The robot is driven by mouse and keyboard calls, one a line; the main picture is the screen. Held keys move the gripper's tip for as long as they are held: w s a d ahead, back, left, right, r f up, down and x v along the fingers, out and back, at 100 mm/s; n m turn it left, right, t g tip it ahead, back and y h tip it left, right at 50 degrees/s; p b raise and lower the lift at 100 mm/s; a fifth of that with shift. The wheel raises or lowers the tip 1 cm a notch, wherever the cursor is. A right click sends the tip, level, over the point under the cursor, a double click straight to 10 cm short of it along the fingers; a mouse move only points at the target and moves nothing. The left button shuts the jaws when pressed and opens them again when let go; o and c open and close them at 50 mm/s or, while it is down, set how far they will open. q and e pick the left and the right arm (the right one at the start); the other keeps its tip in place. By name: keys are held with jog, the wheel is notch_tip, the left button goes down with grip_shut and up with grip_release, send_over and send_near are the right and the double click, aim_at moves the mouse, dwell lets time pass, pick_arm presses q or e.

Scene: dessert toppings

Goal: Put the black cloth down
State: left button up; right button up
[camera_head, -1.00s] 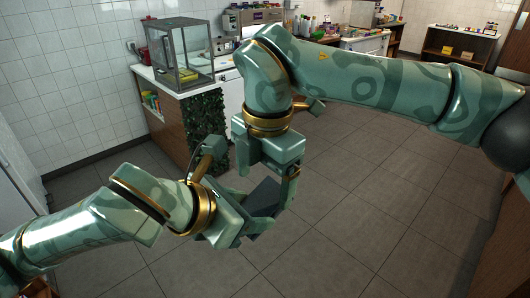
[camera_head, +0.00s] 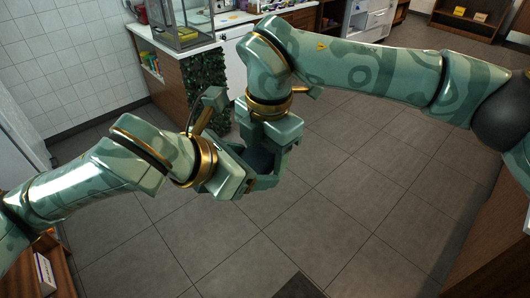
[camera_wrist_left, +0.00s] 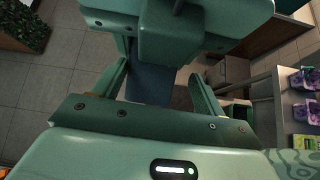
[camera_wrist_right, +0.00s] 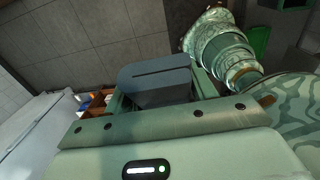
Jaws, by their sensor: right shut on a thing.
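The black cloth (camera_head: 261,159) is a dark grey-blue flat piece, mostly hidden between my two grippers in the head view. My right gripper (camera_head: 268,165) is shut on it and points down. In the right wrist view the cloth (camera_wrist_right: 155,82) fills the space between the fingers and shows a dark slit near its top. My left gripper (camera_head: 255,182) is close beside the right one. Its fingers stand wide apart in the left wrist view, with part of the cloth (camera_wrist_left: 150,84) showing between or just beyond them, not spanning the gap. I cannot tell whether they touch it.
Below the grippers is grey tiled floor (camera_head: 340,215), largely clear. A dark flat patch (camera_head: 300,286) lies at the bottom edge. A counter with a leafy side (camera_head: 204,85) and a glass case (camera_head: 183,22) stand behind. A wooden shelf (camera_head: 50,270) is at lower left.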

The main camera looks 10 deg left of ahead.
pick_arm(q)
jog(key=o, duration=0.3)
jog(key=shift+s+d, duration=0.25)
pick_arm(e)
jog(key=shift+s+a+r, duration=0.1)
jog(key=shift+a, duration=0.1)
pick_arm(q)
jog(key=shift+a, duration=0.1)
jog(key=shift+w, duration=0.1)
